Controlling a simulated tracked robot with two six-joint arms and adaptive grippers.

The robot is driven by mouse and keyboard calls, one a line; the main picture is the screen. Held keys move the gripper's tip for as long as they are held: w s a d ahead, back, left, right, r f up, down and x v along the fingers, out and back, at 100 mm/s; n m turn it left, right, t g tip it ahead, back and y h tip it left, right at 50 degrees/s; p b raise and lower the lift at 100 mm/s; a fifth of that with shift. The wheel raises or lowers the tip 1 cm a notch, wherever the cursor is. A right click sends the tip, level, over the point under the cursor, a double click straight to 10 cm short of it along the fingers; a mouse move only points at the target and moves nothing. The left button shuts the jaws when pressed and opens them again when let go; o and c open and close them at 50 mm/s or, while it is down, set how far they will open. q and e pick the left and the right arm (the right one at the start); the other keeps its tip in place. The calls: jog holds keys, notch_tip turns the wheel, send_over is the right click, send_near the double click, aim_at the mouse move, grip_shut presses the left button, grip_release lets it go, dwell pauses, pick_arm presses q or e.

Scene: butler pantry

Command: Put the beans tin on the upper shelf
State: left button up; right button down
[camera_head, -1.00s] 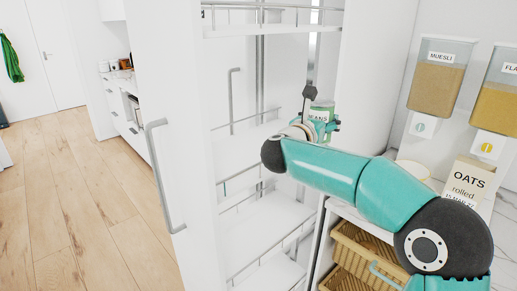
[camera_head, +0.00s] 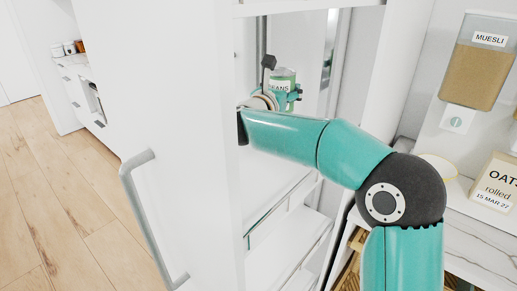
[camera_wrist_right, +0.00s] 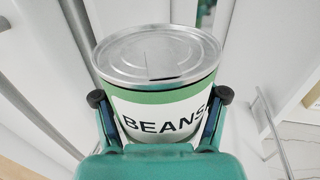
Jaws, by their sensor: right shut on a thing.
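The beans tin (camera_head: 284,76) is a green can with a white label and a silver lid. My right gripper (camera_head: 283,93) is shut on it and holds it upright inside the open pull-out larder. The right wrist view also shows the tin (camera_wrist_right: 160,55), with a fingertip of the gripper (camera_wrist_right: 161,97) on each side of it. The upper shelf (camera_head: 310,9) is a white tier at the top of the head view, above the tin; its top surface is out of view. My left gripper is not in view.
The larder's white front panel with a grey handle (camera_head: 140,200) stands left of my arm. Lower tiers with rails (camera_head: 268,228) lie below. At right are a muesli dispenser (camera_head: 478,65), an oats box (camera_head: 495,182) and a counter. Wooden floor is free at the left.

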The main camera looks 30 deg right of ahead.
jog(key=shift+w+d+f, duration=0.1)
jog(key=shift+f, duration=0.15)
notch_tip(320, 180, down, 9)
jog(key=shift+d+f+p, duration=0.1)
jog(key=shift+p, duration=0.65)
jog(key=c, duration=0.6)
grip_release()
jog(key=o, duration=0.5)
